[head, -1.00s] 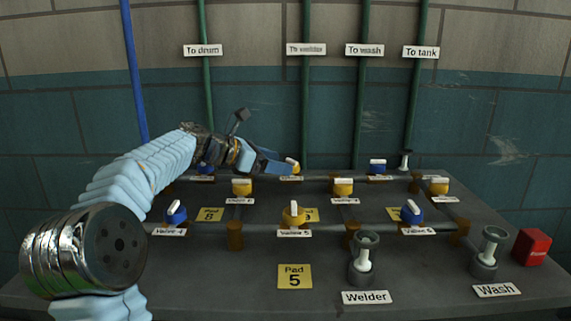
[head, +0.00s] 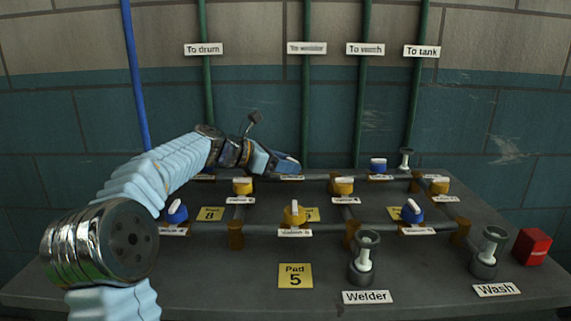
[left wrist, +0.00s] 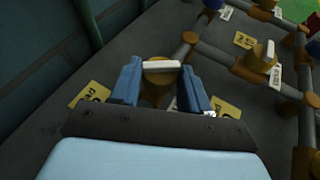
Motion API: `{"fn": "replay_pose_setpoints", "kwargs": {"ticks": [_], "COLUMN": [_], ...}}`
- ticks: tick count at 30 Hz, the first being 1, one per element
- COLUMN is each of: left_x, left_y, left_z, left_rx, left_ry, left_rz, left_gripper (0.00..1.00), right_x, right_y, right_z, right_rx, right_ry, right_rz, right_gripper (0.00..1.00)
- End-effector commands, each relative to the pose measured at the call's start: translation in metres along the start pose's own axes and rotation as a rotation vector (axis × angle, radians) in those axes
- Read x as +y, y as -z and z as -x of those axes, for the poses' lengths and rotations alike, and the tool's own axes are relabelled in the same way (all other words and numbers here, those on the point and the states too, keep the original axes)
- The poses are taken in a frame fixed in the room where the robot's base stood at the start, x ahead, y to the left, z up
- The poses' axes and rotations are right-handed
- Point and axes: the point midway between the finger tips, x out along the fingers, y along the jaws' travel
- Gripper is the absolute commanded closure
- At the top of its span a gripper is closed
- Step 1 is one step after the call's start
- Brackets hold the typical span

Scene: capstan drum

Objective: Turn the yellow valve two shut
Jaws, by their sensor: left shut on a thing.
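The yellow valve at the back middle shows in the left wrist view (left wrist: 158,79) with its white handle (left wrist: 161,66) lying crosswise between my fingers. My left gripper (left wrist: 162,72) is shut on it, with one blue finger on each side. In the head view my left gripper (head: 287,163) is at the back pipe row, above a small label (head: 291,177) too blurred to read, and it hides the valve. My right gripper is not in view.
Other yellow valves (head: 294,213) and blue valves (head: 412,211) stand on the pipes around it. Cups labelled Welder (head: 362,270) and Wash (head: 487,262) and a red box (head: 532,247) are at the front right.

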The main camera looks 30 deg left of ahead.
Motion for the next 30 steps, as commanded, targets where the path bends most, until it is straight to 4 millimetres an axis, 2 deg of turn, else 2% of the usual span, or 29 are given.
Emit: {"fn": "replay_pose_setpoints", "kwargs": {"ticks": [10, 21, 22, 26, 30], "left_x": [0.0045, 0.0034, 0.0034, 0.0036, 0.004], "left_y": [0.0005, 0.0006, 0.0006, 0.0006, 0.0005], "left_z": [-0.002, -0.001, -0.0011, -0.001, -0.0008], "left_rx": [-0.018, -0.02, -0.019, -0.02, -0.02], "left_ry": [0.214, 0.245, 0.245, 0.244, 0.243], "left_rz": [-0.089, -0.102, -0.102, -0.101, -0.101], "left_gripper": [0.85, 0.85, 0.51, 0.31, 0.31], "right_x": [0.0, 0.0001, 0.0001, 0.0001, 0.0], "right_y": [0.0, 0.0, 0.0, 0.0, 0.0], "right_z": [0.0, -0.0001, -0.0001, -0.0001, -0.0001], "right_rx": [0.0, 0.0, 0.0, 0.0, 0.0], "right_ry": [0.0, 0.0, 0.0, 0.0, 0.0], "right_rz": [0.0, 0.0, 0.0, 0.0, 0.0], "right_gripper": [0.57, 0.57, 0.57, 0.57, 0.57]}}
